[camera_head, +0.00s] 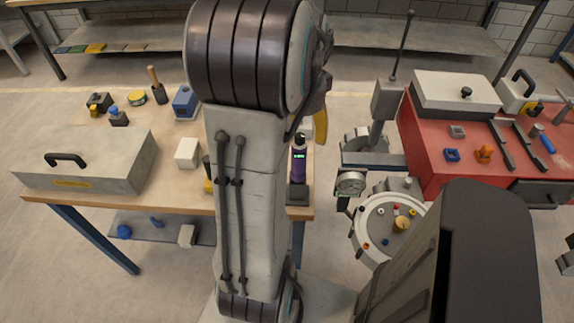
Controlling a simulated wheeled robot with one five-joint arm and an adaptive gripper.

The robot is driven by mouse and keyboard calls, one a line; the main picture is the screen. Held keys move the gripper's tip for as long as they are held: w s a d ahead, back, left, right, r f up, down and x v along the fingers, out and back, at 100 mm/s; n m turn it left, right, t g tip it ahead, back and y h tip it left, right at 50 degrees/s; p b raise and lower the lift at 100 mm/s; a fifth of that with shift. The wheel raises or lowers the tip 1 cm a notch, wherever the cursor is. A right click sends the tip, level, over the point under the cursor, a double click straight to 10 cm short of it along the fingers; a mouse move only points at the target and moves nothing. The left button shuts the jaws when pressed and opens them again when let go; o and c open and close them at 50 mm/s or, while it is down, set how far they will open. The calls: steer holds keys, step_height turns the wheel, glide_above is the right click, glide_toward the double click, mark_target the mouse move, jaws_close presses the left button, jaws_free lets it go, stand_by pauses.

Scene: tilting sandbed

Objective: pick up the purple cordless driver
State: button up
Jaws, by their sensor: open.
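The purple cordless driver (299,160) stands upright near the right edge of the wooden workbench (200,205). It has a dark top, a small green light on its body and a dark block-like base. It is just right of my large arm link, which hides part of the bench beside it. I cannot make out my gripper, so its place relative to the driver and its fingers cannot be seen.
A grey case (130,165), white block (187,153) and blue block (185,102) are on the bench. Right of a floor gap stand a round white drum (378,247), a gauge (351,183) and a red tool cabinet (430,150). A yellow piece (320,124) shows behind the driver.

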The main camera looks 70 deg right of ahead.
steer(key=shift+w+m, duration=0.35)
steer(key=shift+m, duration=0.25)
steer(key=m, duration=0.6)
steer(key=shift+s+a, duration=0.1)
steer(key=shift+a, duration=0.25)
steer(key=shift+f+m, duration=0.3)
steer(key=shift+f, duration=0.2)
steer(key=shift+s+d+f, duration=0.1)
steer(key=shift+f, duration=1.5)
steer(key=shift+s+d+f, duration=0.1)
steer(key=shift+f, duration=1.45)
jaws_close()
